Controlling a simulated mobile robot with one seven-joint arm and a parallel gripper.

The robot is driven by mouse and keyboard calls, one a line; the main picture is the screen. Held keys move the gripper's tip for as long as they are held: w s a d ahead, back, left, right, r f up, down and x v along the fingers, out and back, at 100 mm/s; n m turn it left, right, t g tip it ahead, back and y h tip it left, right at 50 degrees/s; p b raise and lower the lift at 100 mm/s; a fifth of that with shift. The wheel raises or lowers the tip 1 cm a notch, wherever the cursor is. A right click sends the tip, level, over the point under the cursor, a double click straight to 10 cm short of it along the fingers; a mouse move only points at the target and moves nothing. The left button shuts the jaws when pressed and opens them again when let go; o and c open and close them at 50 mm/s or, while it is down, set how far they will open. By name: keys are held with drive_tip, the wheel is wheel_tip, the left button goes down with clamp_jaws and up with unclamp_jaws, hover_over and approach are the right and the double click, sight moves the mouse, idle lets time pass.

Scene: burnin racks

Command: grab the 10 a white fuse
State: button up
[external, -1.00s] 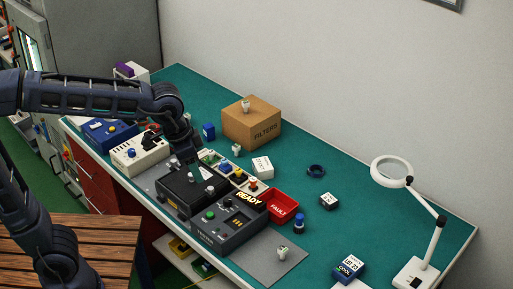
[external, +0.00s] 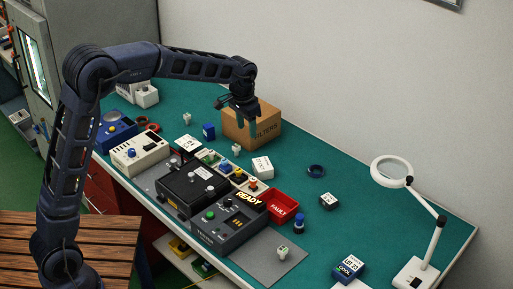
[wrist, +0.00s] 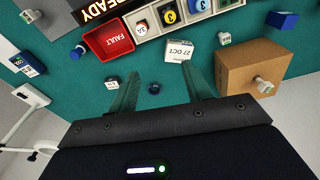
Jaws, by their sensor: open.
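Several small white fuses are in view; I cannot read a 10 A marking on any of them. One white fuse (wrist: 263,84) is on the cardboard box (external: 263,133), seen in the wrist view and hidden in the external view. Another fuse (external: 236,149) stands on the mat by the box; it also shows in the wrist view (wrist: 223,38). A third fuse (external: 186,118) stands to the left of the box. My gripper (external: 246,119) is open and empty, at the box in the external view. Its fingers (wrist: 160,72) are spread in the wrist view.
A black test unit (external: 192,187), a READY panel (external: 226,221) and a red FAULT bin (external: 281,205) stand along the front of the bench. A magnifier lamp (external: 418,255) is at the right. The green mat (external: 400,215) has free room right of centre.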

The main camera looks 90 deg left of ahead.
drive_tip(key=n, duration=0.2)
hover_over(236, 145)
drive_tip(key=shift+g+h, duration=0.3)
drive_tip(key=shift+g, duration=0.1)
drive_tip(key=f, duration=1.4)
drive_tip(key=shift+w+d, duration=0.15)
drive_tip(key=shift+d, duration=0.05)
drive_tip(key=shift+a+f, duration=0.15)
drive_tip(key=shift+f, duration=0.05)
wheel_tip(236, 145, down, 10)
drive_tip(key=shift+f, duration=0.25)
drive_tip(key=c, duration=1.1)
drive_tip(key=shift+o, duration=0.2)
drive_tip(key=shift+r, duration=0.1)
